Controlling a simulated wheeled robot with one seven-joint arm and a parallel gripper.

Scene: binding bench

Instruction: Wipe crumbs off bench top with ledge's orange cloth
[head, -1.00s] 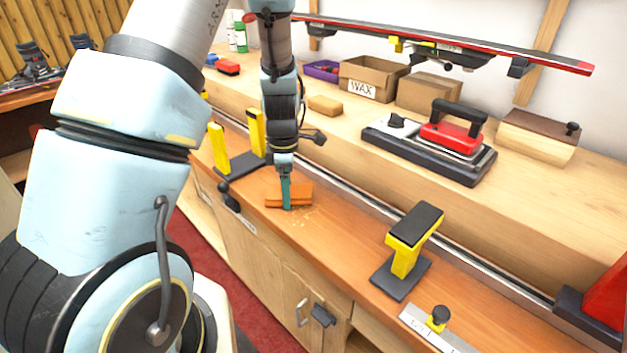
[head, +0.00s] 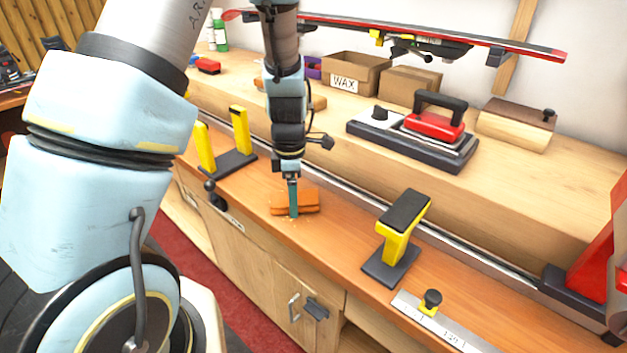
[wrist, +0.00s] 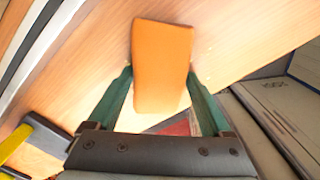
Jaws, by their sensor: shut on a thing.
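The orange cloth (head: 308,197) is a folded block lying on the wooden bench top (head: 345,243). My gripper (head: 293,214) points down from above and is shut on the cloth, with its teal fingers on either side of it. In the wrist view the cloth (wrist: 162,62) sits between the two fingers (wrist: 160,98). A few pale crumbs (head: 292,221) show beside the cloth, at its near edge. Crumbs under the cloth or behind the fingers are hidden.
A yellow and black vise (head: 402,238) stands right of the cloth, another yellow-posted one (head: 228,150) to the left. A metal rail runs behind. The raised ledge (head: 560,185) holds an iron (head: 435,120), a WAX box (head: 352,75) and a wooden block (head: 515,122).

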